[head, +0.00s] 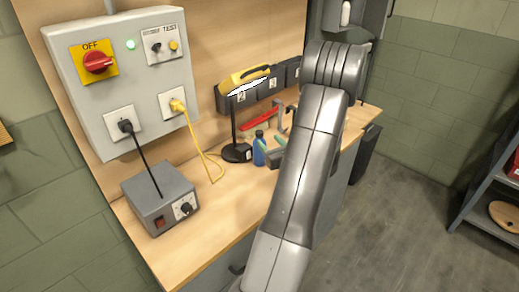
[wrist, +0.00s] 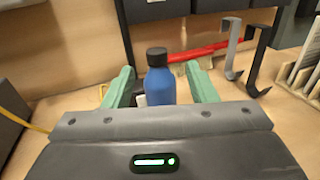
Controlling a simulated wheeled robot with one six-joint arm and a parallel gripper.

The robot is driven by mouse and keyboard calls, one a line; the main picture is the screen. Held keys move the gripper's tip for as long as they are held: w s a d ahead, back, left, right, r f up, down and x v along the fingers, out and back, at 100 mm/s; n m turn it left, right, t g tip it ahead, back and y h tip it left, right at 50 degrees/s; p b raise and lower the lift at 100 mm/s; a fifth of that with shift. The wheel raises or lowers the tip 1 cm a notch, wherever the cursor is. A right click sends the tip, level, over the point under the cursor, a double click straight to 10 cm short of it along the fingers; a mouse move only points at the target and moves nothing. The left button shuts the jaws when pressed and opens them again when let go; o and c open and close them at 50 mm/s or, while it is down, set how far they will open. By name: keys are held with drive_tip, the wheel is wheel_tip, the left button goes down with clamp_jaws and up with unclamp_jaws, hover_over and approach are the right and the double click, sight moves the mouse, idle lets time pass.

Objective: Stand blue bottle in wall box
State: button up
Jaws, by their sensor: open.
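The blue bottle (head: 259,149) with a dark cap stands upright on the wooden bench. In the wrist view the bottle (wrist: 160,86) is between the two green fingers of my gripper (wrist: 160,70), with a visible gap on each side. My gripper is open; its fingers also show beside the bottle in the head view (head: 272,147). The bottle's lower part is hidden by the gripper body in the wrist view. Dark wall boxes (head: 232,102) hang in a row on the back panel; their lower fronts show in the wrist view (wrist: 155,10).
A black stand (head: 236,152) is close behind the bottle. A red tool (wrist: 205,51), two hooks (wrist: 262,55) and a pale rack (wrist: 300,70) are farther back or right. A grey power unit (head: 160,197) with cables sits at left.

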sight(261, 134)
drive_tip(key=p+x, duration=0.2)
drive_tip(key=x, duration=0.3)
drive_tip(key=shift+a+r, duration=0.2)
drive_tip(key=shift+a, duration=0.05)
clamp_jaws()
